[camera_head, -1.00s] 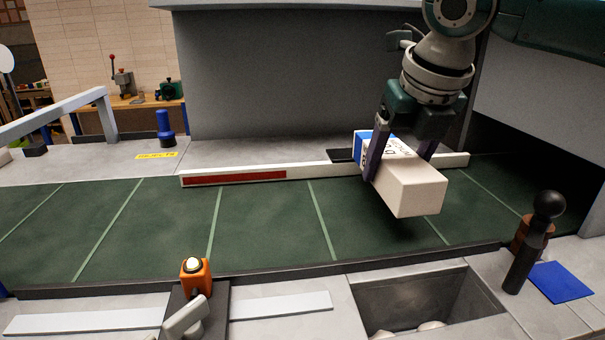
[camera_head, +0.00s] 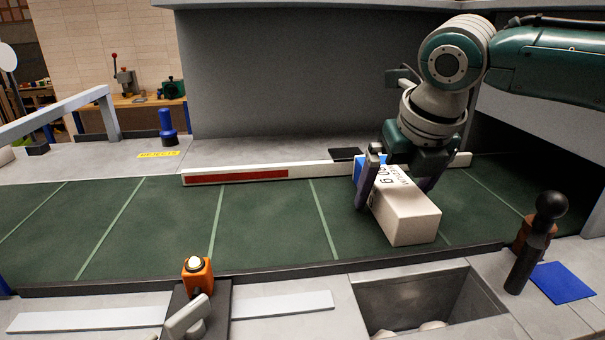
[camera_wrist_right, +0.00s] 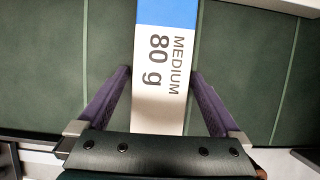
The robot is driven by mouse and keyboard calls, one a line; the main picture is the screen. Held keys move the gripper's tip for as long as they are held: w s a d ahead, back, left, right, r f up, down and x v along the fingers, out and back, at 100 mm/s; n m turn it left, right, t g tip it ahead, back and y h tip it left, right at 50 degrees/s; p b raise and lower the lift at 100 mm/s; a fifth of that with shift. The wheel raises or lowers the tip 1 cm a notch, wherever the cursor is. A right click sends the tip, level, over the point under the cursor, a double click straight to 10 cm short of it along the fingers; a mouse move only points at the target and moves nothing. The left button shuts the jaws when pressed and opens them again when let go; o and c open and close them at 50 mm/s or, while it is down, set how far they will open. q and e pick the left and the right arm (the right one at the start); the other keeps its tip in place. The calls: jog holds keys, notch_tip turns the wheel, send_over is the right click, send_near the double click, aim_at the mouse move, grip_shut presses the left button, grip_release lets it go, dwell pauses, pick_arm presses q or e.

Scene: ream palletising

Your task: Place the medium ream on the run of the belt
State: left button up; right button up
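The medium ream (camera_head: 408,215) is a white block with a blue end and the print "MEDIUM 80 g". It is at the right part of the green belt (camera_head: 265,220), low over or touching its surface; I cannot tell which. My right gripper (camera_head: 400,190) is above it with one finger on each side, shut on it. In the right wrist view the ream (camera_wrist_right: 162,75) lies between the two purple fingers (camera_wrist_right: 161,75), its blue end pointing away. My left gripper is not in view.
A white rail with a red strip (camera_head: 235,177) runs along the belt's far side. An orange button box (camera_head: 197,275), an open bin (camera_head: 415,300) and a black-knobbed post (camera_head: 535,240) stand along the near side. The belt's left part is clear.

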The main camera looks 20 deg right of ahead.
jog(key=shift+s+r, duration=0.15)
jog(key=shift+r, duration=0.45)
jog(key=v, duration=1.1)
jog(key=shift+a, duration=0.1)
